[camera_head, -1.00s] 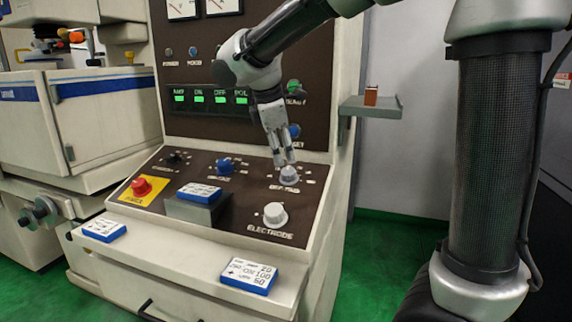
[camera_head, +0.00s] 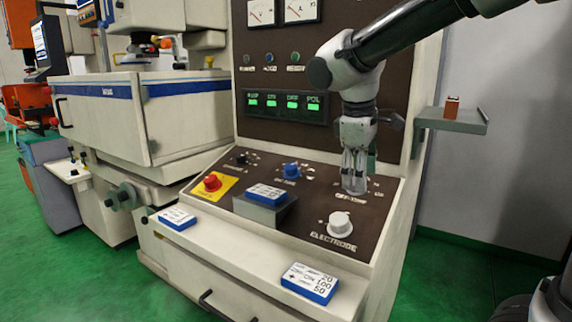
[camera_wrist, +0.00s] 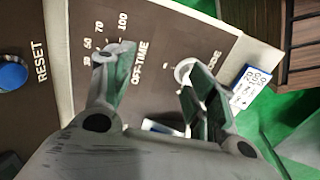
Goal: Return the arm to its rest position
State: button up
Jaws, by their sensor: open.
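My gripper (camera_head: 355,188) hangs from my arm, fingers pointing down, over the right part of the sloped control panel (camera_head: 300,225). It is open, and nothing shows between its fingers. In the wrist view its two fingers (camera_wrist: 155,75) stand apart above the panel by the OFF-TIME lettering. The off-time knob is hidden behind the fingers; whether they touch it I cannot tell. The white electrode knob (camera_head: 340,222) is just below the gripper in the head view.
A red emergency button (camera_head: 212,182) and a blue knob (camera_head: 291,170) are on the panel. Blue-edged cards lie on a raised block and the front ledge (camera_head: 245,250). A small shelf (camera_head: 450,120) with a brown block juts out at right. Green floor is open at left.

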jog(key=s+d+f+m+t+y, duration=0.1)
jog(key=s+d+f+m+t, duration=0.1)
jog(key=s+d+m, duration=0.9)
jog(key=s+d, duration=0.6)
jog(key=s, duration=0.1)
jog(key=shift+f+y, duration=0.2)
jog(key=shift+y, duration=0.2)
